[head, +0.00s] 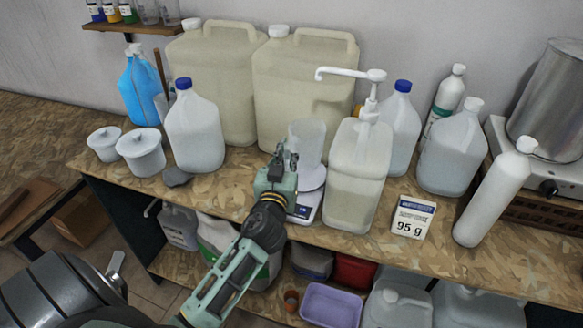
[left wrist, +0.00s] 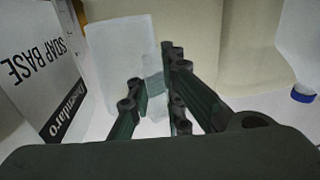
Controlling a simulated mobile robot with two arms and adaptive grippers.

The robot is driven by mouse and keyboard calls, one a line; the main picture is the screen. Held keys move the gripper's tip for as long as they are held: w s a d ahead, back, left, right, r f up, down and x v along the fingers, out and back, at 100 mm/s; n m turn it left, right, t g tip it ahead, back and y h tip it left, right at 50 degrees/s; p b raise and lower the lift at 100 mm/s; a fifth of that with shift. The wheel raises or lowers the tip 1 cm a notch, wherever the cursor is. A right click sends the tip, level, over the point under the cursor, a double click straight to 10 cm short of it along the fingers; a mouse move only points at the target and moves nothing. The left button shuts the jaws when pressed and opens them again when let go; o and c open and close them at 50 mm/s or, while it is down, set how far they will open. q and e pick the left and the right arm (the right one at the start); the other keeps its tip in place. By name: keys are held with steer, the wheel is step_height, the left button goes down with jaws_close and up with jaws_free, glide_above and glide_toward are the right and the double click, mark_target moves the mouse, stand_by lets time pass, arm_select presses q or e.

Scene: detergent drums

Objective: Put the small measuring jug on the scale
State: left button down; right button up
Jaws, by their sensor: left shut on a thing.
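My left gripper (head: 283,160) is over the bench's front edge, just left of the scale (head: 303,207), covering part of it. In the left wrist view the left gripper (left wrist: 152,103) is shut on a small translucent piece (left wrist: 154,85), which seems to be the small measuring jug; in the head view the gripper hides it. A larger translucent vessel (head: 307,140) stands right behind the gripper, at the scale's pale round pan (head: 312,177); I cannot tell if it rests on the pan. It also shows in the left wrist view (left wrist: 120,55). My right gripper is not in view.
A pump-topped container (head: 357,180) stands close right of the scale. A blue-capped jug (head: 194,130) and white lidded tubs (head: 141,155) are to the left. Big beige canisters (head: 305,80) stand behind. A "95 g" card (head: 411,217) is at the front right.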

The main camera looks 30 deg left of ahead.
mark_target(288, 168)
arm_select(q)
steer(key=shift+f, duration=0.45)
steer(key=f, duration=0.2)
steer(key=shift+w+f, duration=0.3)
steer(key=shift+f, duration=0.1)
steer(key=shift+f+b, duration=0.3)
steer(key=shift+f, duration=0.2)
steer(key=c, duration=2.3)
jaws_free()
steer(key=shift+f, duration=0.2)
steer(key=shift+o, duration=0.9)
steer(key=o, duration=0.4)
steer(key=shift+s+d+r, duration=0.1)
steer(key=shift+r, duration=0.1)
steer(key=b+v, duration=0.4)
steer(key=v, duration=0.7)
steer(key=shift+s+d, duration=0.1)
steer(key=shift+s, duration=0.3)
arm_select(e)
steer(key=f, duration=0.3)
steer(key=w+f, duration=0.1)
steer(key=shift+a+f, duration=0.1)
steer(key=shift+f, duration=0.3)
arm_select(q)
steer(key=shift+f, duration=0.1)
arm_select(e)
steer(key=shift+s, duration=0.1)
